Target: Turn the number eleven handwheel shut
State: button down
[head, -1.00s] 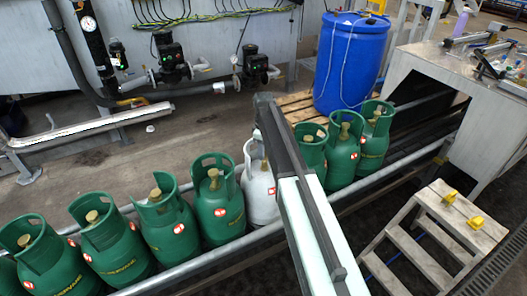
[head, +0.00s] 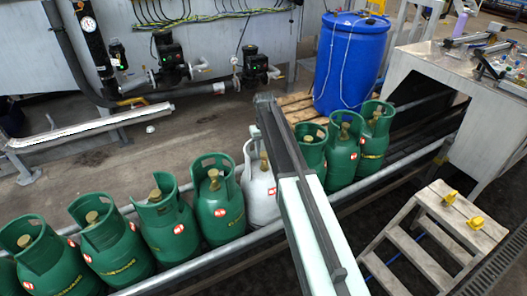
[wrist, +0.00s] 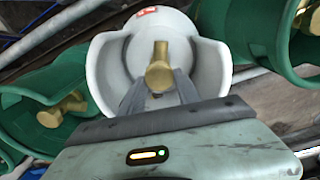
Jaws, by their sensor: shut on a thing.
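A white gas cylinder (head: 259,192) stands in the row among green ones, partly hidden behind my arm. In the wrist view the white cylinder's collar (wrist: 107,70) is open toward me, and its brass valve handwheel (wrist: 160,68) stands up inside it. My gripper (wrist: 160,92) reaches into the collar, with its two grey fingers shut on the brass handwheel. I cannot read a number eleven on the handwheel. In the head view my arm hides the gripper's fingers.
Green cylinders (head: 217,205) stand close on both sides of the white one, along a metal rail (head: 190,268). A blue drum (head: 350,62) stands on a pallet behind. A wooden step (head: 425,235) stands at front right, below a grey machine housing (head: 432,68).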

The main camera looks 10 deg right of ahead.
aim_at(265, 153)
jog(key=m, duration=0.6)
jog(key=shift+d, duration=0.15)
jog(key=shift+m, duration=0.3)
jog(key=c, duration=0.9)
grip_release()
jog(key=shift+r, duration=0.1)
notch_tip(265, 153, up, 8)
jog(key=p, duration=0.8)
jog(key=shift+f, duration=0.2)
